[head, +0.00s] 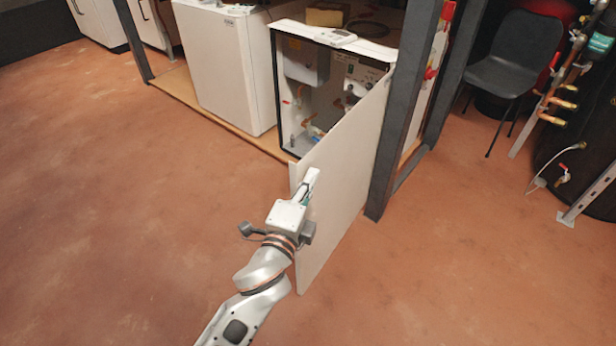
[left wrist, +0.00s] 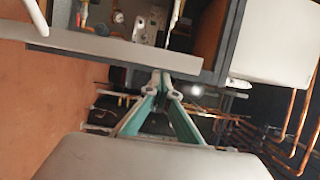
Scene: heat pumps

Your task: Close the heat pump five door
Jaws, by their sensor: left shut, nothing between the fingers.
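The heat pump door (head: 345,170) is a flat pale panel swung wide open toward me, hinged on the right side of the open heat pump (head: 272,85). The heat pump's inside shows pipes, valves and a small gauge panel. My left gripper (head: 311,176) is shut and empty, at the door's free edge in the head view. In the left wrist view the door (left wrist: 110,47) crosses as a pale strip, with the left gripper's fingertips (left wrist: 160,75) close to its edge. I cannot tell whether they touch it. My right gripper is not in view.
A closed white unit (head: 222,65) stands left of the open heat pump on a wooden base. A dark post (head: 400,110) stands just right of the door. A black chair (head: 514,58) and pipework are farther right. The red-brown floor in front is clear.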

